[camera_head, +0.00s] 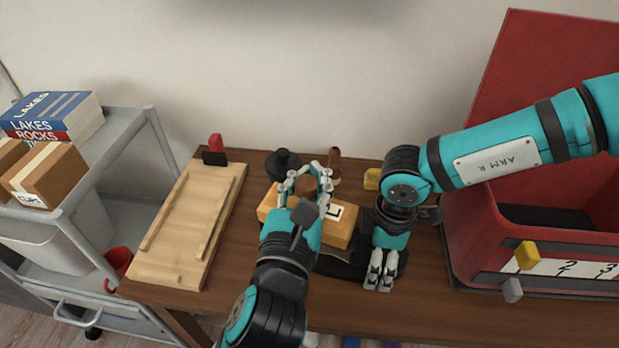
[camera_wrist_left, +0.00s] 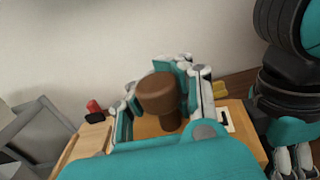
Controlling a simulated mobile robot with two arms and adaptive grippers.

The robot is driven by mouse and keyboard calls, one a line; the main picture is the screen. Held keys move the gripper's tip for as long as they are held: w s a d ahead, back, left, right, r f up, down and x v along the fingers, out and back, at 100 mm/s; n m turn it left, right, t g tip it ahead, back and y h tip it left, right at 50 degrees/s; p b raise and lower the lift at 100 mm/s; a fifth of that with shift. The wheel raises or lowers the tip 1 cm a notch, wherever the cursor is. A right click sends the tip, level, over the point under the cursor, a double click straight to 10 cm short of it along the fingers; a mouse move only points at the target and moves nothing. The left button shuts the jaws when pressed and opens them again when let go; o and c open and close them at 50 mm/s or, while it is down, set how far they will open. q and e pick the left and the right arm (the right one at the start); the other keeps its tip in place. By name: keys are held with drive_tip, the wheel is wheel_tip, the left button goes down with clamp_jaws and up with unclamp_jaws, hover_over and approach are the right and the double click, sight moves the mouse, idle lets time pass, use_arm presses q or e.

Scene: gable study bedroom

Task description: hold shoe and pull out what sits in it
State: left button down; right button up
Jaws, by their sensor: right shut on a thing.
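A black, low shape that looks like the shoe (camera_head: 340,264) lies at the table's front, largely hidden by a tan box and my arms. My right gripper (camera_head: 380,271) points down and is shut on its right end. A brown round knob on a stem (camera_wrist_left: 158,98) stands between the fingers of my left gripper (camera_head: 308,180). These fingers are open around the knob, one on each side, with a gap visible at the left in the left wrist view. What the stem's lower end sits in is hidden.
The tan box (camera_head: 337,231) with a white label lies under my left gripper. A wooden board (camera_head: 178,235) is to the left. A black item (camera_head: 283,163), a brown-handled item (camera_head: 334,162) and a yellow block (camera_head: 372,179) stand behind. A red open box (camera_head: 480,240) is at the right.

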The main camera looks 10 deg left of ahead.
drive_tip(key=o, duration=1.6)
drive_tip(key=shift+c, duration=0.2)
drive_tip(key=shift+r, duration=0.1)
wheel_tip(320, 180, up, 12)
drive_tip(key=shift+f, duration=0.1)
